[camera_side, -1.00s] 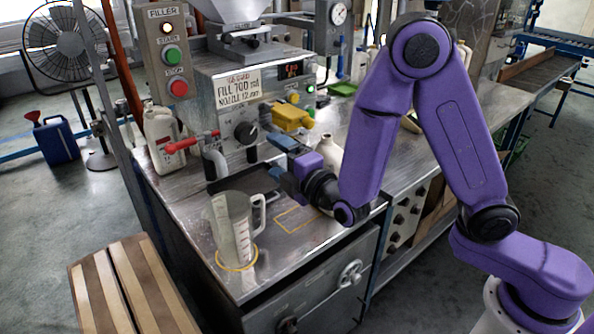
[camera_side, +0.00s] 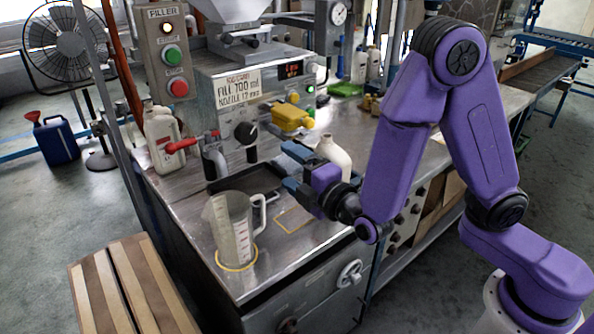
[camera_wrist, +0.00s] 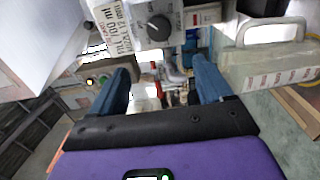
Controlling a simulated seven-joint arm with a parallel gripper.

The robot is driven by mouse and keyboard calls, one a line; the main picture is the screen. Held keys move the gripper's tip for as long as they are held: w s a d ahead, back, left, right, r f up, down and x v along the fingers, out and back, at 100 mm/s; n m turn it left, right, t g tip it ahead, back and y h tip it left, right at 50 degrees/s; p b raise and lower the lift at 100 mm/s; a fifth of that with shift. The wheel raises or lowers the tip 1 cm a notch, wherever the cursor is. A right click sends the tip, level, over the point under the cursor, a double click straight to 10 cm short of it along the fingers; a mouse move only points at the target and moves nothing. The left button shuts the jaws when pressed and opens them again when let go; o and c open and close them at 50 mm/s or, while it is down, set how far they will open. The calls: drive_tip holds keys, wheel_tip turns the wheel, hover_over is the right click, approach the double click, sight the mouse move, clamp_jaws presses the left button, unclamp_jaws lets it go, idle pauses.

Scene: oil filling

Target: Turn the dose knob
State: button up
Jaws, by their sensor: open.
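The dose knob (camera_side: 246,132) is a round black knob with a light pointer line on the front of the grey filler machine, below a paper label (camera_side: 237,87) reading "FILL 700 ml, NOZZLE 12 mm". It also shows in the wrist view (camera_wrist: 158,27), at the top and beyond the fingertips. My gripper (camera_side: 287,169) is open and empty, its blue fingers apart, to the right of and in front of the knob. It does not touch the knob. In the wrist view the two fingers (camera_wrist: 163,80) stand either side of a clear gap.
A clear measuring jug (camera_side: 232,230) stands in a yellow ring in front of the machine. A red-handled valve (camera_side: 185,145) is left of the knob; a yellow part (camera_side: 291,117) is right of it. A cream bottle (camera_side: 333,158) stands close behind my gripper.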

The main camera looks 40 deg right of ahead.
drive_tip(key=shift+s, duration=0.5)
drive_tip(key=s+a+f+m+g+y, duration=0.1)
drive_tip(key=s+a+f+g+y, duration=0.15)
drive_tip(key=s+g, duration=0.5)
drive_tip(key=s+a+f+m+g+y, duration=0.2)
drive_tip(key=s+g+y, duration=0.2)
drive_tip(key=s+g, duration=0.3)
drive_tip(key=s+d+r+m+g+h, duration=0.2)
drive_tip(key=s+d+h, duration=0.4)
drive_tip(key=s+d, duration=0.6)
drive_tip(key=d+g, duration=0.1)
drive_tip(key=d, duration=0.3)
drive_tip(key=shift+s, duration=0.15)
